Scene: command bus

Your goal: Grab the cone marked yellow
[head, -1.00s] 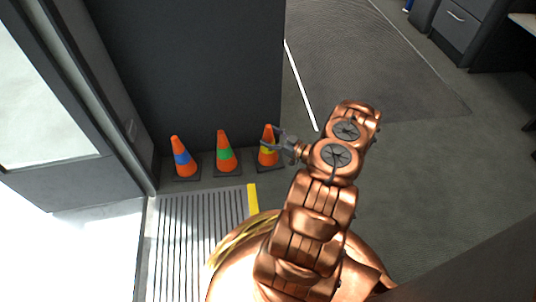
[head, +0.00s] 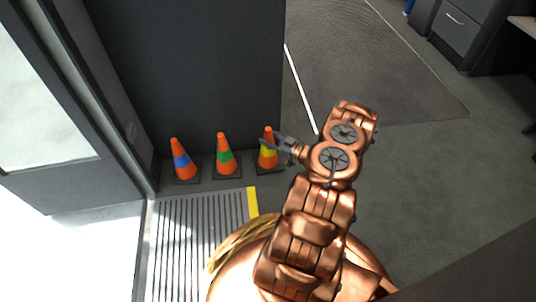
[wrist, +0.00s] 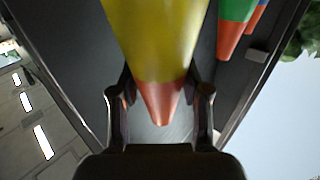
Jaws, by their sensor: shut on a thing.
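The cone with the yellow band (head: 266,158) stands upright on the floor at the right end of a row of three orange cones, against a dark panel. My gripper (head: 278,143) reaches it from the right at the upper part of the cone. In the wrist view the cone's yellow band (wrist: 155,40) and orange tip fill the middle, and my gripper's fingers (wrist: 160,105) lie on both sides of the tip, shut on it. The cone's base is partly hidden in the wrist view.
The green-banded cone (head: 227,157) stands just left of the yellow one, and the blue-banded cone (head: 182,161) farther left. A dark panel (head: 190,70) rises behind them. A ribbed step with a yellow edge (head: 253,201) lies in front. Open floor (head: 420,170) extends right.

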